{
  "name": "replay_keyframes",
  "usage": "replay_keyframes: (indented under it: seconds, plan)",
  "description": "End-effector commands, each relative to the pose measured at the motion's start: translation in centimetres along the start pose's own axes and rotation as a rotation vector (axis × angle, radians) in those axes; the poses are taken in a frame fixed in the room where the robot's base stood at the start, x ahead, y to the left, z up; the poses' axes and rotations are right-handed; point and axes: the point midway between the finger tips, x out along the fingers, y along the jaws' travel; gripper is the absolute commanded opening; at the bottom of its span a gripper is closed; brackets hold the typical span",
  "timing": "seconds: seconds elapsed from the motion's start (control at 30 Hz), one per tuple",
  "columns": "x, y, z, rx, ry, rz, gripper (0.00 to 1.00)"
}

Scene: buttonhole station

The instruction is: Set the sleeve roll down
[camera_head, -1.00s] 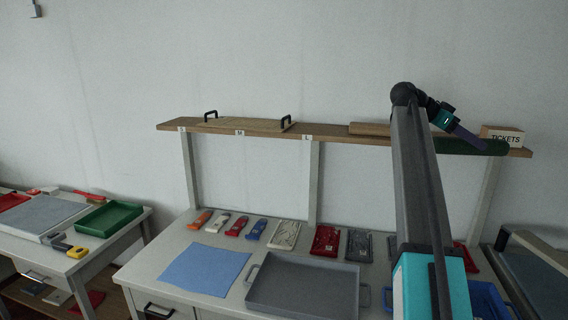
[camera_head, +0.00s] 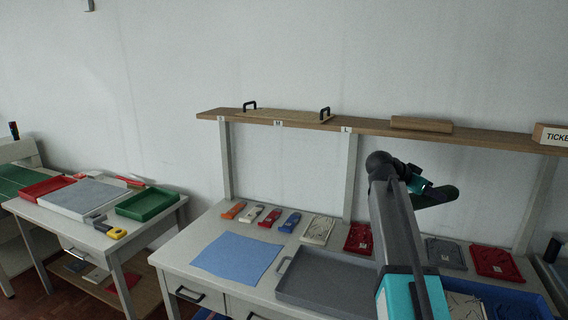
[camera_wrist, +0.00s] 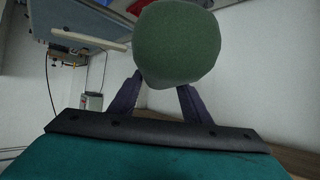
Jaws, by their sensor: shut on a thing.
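The sleeve roll (camera_head: 437,197) is a dark green rounded cylinder. It is in the air below the wooden shelf and above the back of the table (camera_head: 240,221). In the wrist view, the roll (camera_wrist: 177,43) shows its blunt end and sits between the two purple fingers. My gripper (camera_head: 425,190) is shut on it. The fingertips (camera_wrist: 158,84) are partly hidden behind the roll in the wrist view.
The shelf (camera_head: 375,130) holds a handled board, a wooden block (camera_head: 421,124) and a TICKETS box (camera_head: 551,135). Below are a blue cloth (camera_head: 237,256), a grey tray (camera_head: 325,284), a blue tray (camera_head: 500,298), several coloured tools and packets. A side table with trays stands left.

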Motion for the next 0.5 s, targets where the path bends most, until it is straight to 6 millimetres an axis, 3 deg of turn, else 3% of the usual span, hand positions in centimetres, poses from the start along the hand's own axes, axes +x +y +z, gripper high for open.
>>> replay_keyframes:
  seconds: [0.03,0.5]
  plan:
    - [-0.4,-0.3,1.6,-0.017,0.0,-0.031,0.14]
    - [-4.4,-4.7,12.2,-0.183,0.0,-0.334,0.14]
